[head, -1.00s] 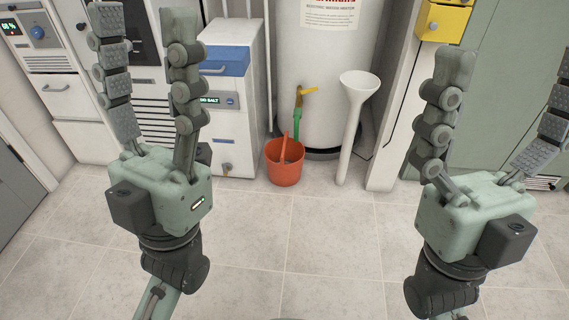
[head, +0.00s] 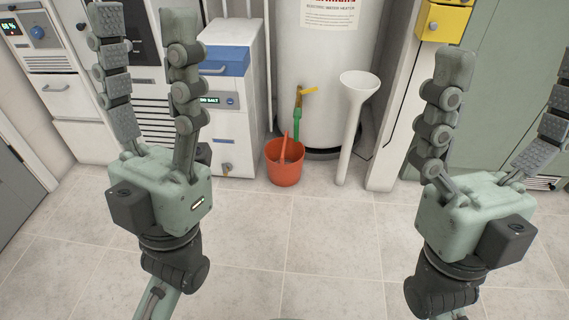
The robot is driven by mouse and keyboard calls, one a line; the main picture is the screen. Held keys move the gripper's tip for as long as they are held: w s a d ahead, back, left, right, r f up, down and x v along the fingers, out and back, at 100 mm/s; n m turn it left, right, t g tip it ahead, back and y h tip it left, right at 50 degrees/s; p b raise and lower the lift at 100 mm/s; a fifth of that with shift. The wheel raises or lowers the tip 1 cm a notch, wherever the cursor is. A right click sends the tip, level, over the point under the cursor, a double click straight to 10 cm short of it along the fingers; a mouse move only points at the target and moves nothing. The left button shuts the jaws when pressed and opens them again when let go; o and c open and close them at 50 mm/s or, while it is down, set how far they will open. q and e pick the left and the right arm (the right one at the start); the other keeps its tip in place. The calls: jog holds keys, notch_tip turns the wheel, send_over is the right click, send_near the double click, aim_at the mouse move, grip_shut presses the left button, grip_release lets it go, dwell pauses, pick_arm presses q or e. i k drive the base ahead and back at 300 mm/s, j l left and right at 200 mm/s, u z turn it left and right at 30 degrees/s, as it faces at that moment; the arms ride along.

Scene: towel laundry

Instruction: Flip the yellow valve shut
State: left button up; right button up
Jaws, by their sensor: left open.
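The yellow valve handle (head: 309,91) sits on a small brass tap at the lower front of the white water heater (head: 317,70). It points to the right and slightly up. A green hose (head: 296,125) runs from the tap down toward an orange bucket (head: 285,163) on the floor. My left gripper (head: 143,16) is open and empty, in the left foreground, left of the valve in the picture. My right gripper (head: 510,72) is open and empty, in the right foreground, with its right finger cut off by the picture edge. Neither gripper touches the valve.
A white funnel-topped stand (head: 352,125) stands just right of the bucket. A white cabinet with a blue panel (head: 228,100) is on the left. A yellow box (head: 443,21) hangs at the upper right by green doors (head: 505,60). The tiled floor (head: 310,240) in front is clear.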

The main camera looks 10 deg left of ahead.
aim_at(307, 91)
jog(key=i+j, duration=0.1)
jog(key=i, duration=1.4)
jog(key=k+j+u, duration=0.2)
jog(key=j, duration=0.3)
jog(key=j+u, duration=0.25)
jog(key=j, duration=0.25)
jog(key=i, duration=0.05)
